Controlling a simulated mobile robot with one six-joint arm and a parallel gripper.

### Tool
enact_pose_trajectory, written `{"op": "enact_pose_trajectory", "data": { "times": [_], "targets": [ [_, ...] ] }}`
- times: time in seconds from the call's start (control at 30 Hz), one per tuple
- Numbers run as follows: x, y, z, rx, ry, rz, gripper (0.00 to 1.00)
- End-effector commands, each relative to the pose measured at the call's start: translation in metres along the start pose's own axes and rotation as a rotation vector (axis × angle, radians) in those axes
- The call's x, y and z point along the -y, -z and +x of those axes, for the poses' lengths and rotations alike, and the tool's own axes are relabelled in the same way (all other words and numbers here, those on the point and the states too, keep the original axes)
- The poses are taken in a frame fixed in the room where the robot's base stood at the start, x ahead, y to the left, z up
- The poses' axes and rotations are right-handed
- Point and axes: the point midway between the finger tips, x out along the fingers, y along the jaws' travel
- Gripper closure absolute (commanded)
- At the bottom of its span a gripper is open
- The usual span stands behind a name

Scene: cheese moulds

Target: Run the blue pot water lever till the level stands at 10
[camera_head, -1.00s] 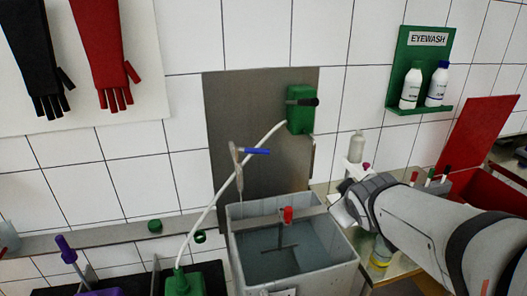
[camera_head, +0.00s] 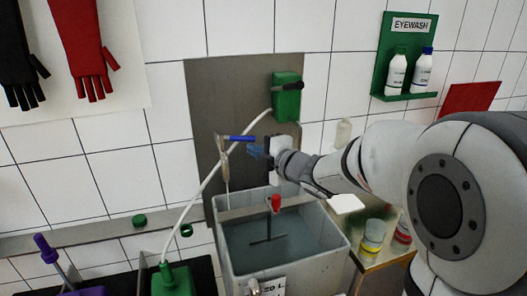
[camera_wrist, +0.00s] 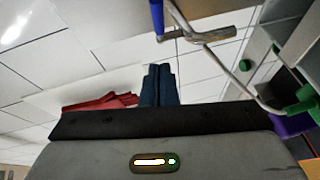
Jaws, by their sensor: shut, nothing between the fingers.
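The blue lever (camera_head: 241,138) sticks out to the right from a tap (camera_head: 224,150) above a grey tub (camera_head: 330,262). In the wrist view the lever (camera_wrist: 157,14) is at the top, beside the tap body (camera_wrist: 205,37). My gripper (camera_head: 257,150) is just right of and slightly below the lever's tip, with its blue fingers (camera_wrist: 159,84) shut and empty. In the wrist view they look apart from the lever. Water (camera_head: 285,236) stands in the tub. I cannot read a level mark or tell whether water runs.
A red-topped rod (camera_head: 275,204) stands in the tub. A green box (camera_head: 287,96) with a black handle and a white hose is on the steel panel behind. A green pot (camera_head: 172,281) stands at lower left. Yellow and red jars (camera_head: 373,238) stand right of the tub, under my arm.

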Motion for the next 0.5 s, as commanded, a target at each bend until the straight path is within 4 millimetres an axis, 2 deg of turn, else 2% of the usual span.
{"op": "enact_pose_trajectory", "data": {
  "times": [0.03, 0.2, 0.3, 0.5],
  "targets": [
    [-0.001, 0.001, 0.013, -0.003, 0.003, 0.002, 1.00],
    [0.000, 0.001, 0.048, -0.002, 0.003, 0.002, 1.00],
    [-0.002, -0.012, 0.056, 0.002, 0.001, 0.002, 1.00],
    [-0.001, -0.025, 0.068, 0.002, 0.001, 0.002, 1.00]
  ]
}}
